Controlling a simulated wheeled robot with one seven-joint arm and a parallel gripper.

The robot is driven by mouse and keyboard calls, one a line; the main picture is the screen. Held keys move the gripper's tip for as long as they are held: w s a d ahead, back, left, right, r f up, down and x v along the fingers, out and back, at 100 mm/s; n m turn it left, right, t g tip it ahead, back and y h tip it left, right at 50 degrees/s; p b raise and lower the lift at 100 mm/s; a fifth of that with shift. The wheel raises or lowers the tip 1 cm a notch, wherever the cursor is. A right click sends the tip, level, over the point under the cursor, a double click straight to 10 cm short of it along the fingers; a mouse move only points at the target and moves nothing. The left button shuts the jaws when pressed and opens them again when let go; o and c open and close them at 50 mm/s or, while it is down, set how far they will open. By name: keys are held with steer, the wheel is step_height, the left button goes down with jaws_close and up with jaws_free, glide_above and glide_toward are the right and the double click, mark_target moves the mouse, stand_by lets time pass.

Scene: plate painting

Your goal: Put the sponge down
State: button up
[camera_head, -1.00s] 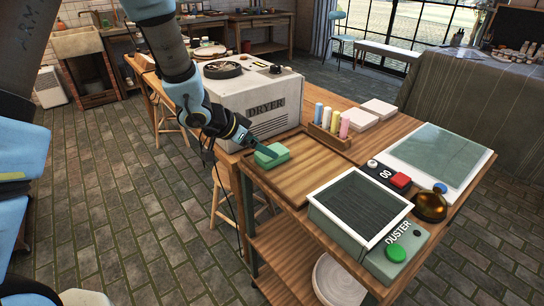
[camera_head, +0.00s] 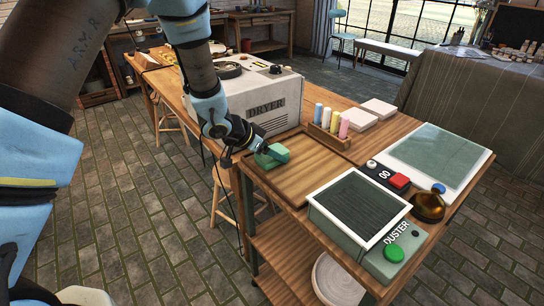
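The dryer (camera_head: 262,103) stands behind the tray. Chalk-like coloured sticks in a wooden holder (camera_head: 328,137) stand at the tray's back edge. The duster box (camera_head: 359,209) is in front, and a pad with a red button (camera_head: 399,177) is at right. The tray's middle is bare.

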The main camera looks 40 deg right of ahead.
steer(key=c, duration=0.8)
step_height(320, 180, up, 10)
steer(key=shift+r+p, duration=0.1)
steer(key=shift+p, duration=0.4)
steer(key=w+a+f+n+t+y, duration=0.2)
steer(key=w+a+f+n+t, duration=0.35)
steer(key=w+a, duration=0.65)
steer(key=w+a+f+n+t+y, duration=0.2)
steer(key=w+a+f+n, duration=0.5)
steer(key=a, duration=0.9)
steer(key=w+a+f+n+t+y, duration=0.1)
steer(key=w+a+n+y, duration=0.15)
steer(key=a, duration=1.05)
steer(key=w+a+f+n+t+y, duration=0.1)
steer(key=w+a+n+y, duration=0.2)
steer(key=a, duration=0.9)
steer(key=shift+n+h, duration=0.25)
steer(key=shift+n, duration=0.05)
steer(key=shift+s+a+r, duration=0.1)
steer(key=shift+s+r, duration=0.25)
steer(key=shift+s, duration=0.55)
steer(key=shift+s+r, duration=0.35)
steer(key=shift+s, duration=0.55)
steer(key=shift+s+a+r, duration=0.1)
steer(key=shift+s+r, duration=0.25)
steer(key=shift+s, duration=0.55)
